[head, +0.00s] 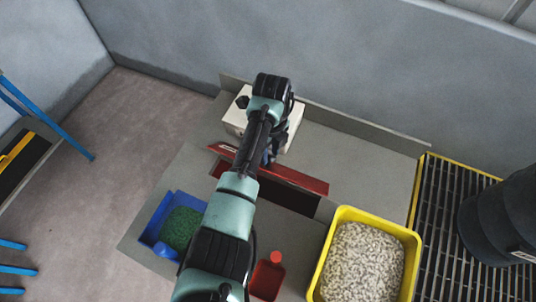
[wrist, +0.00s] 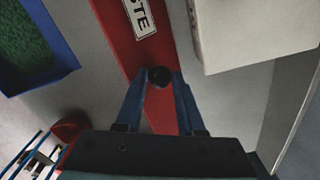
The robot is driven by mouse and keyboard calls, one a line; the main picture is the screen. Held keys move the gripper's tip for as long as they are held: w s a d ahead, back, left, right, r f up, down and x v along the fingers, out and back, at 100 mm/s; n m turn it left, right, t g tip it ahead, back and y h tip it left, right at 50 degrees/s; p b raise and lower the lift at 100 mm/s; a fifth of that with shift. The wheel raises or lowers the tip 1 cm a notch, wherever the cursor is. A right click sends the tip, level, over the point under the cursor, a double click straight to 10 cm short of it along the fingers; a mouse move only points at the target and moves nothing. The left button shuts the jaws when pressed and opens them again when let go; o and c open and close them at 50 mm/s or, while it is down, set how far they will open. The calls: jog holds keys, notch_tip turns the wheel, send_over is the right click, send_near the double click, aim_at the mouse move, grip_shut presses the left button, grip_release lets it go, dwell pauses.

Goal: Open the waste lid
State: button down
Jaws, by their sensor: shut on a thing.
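The red waste lid (head: 312,182) shows in the head view as a narrow tilted strip across the grey worktop. A dark opening (head: 290,198) shows along its near side. In the wrist view the lid (wrist: 122,42) is a red panel with a white label, of which "STE" is readable. A round black knob (wrist: 158,77) on the lid sits between the blue fingertips of my gripper (wrist: 160,78), which is shut on it. In the head view my gripper (head: 268,158) is at the lid, and my arm covers part of the lid and opening.
A white box (head: 235,117) stands close behind the lid. A blue bin (head: 148,240) with green granules is at the left, a red scoop (head: 267,281) at the front, and a yellow bin (head: 316,282) with pale pellets at the right. A black cylinder (head: 492,222) stands on grating.

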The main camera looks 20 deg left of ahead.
jog(key=shift+w+d+f, duration=0.5)
jog(key=shift+w+f, duration=0.05)
jog(key=shift+w, duration=0.3)
jog(key=c, duration=0.5)
grip_release()
jog(key=shift+f, duration=0.1)
jog(key=shift+a, duration=0.1)
